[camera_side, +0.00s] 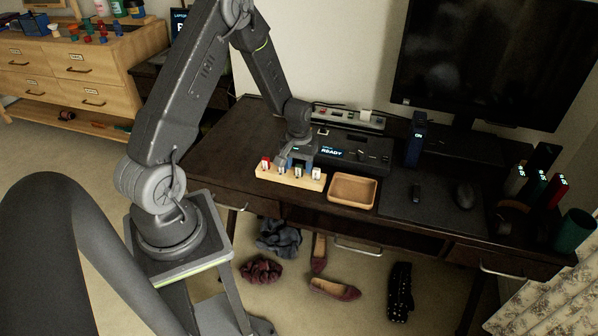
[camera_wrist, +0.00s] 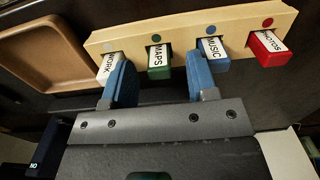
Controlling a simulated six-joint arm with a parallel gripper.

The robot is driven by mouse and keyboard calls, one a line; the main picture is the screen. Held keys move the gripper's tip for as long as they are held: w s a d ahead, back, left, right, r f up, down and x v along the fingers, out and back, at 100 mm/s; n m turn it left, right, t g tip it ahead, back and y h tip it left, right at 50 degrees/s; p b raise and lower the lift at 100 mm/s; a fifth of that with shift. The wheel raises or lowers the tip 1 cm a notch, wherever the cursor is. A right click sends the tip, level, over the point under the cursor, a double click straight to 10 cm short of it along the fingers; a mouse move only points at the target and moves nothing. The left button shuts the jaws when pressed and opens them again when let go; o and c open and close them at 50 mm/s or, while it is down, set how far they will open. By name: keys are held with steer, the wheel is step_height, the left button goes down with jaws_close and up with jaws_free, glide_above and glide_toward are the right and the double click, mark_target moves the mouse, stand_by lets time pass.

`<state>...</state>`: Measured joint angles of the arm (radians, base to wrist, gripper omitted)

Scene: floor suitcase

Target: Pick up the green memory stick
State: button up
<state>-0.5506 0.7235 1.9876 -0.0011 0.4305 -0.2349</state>
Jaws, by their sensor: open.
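The green memory stick (camera_wrist: 158,68), labelled MAPS, sits in the pale wooden holder (camera_wrist: 220,29) in the wrist view. My gripper (camera_wrist: 159,62) is open, with one blue finger on each side of the green stick; I cannot tell whether they touch it. In the side view my gripper (camera_side: 297,160) is low over the holder (camera_side: 290,180) on the desk and partly hides the sticks.
An empty wooden tray (camera_side: 352,190) stands right of the holder. A dark device reading READY (camera_side: 350,150) is behind. A mouse (camera_side: 465,195) lies on the desk mat (camera_side: 430,208), with a monitor (camera_side: 490,60) behind. Shoes lie on the floor below.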

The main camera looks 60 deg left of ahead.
steer(key=shift+f, duration=0.5)
jaws_close()
steer(key=shift+r, duration=0.1)
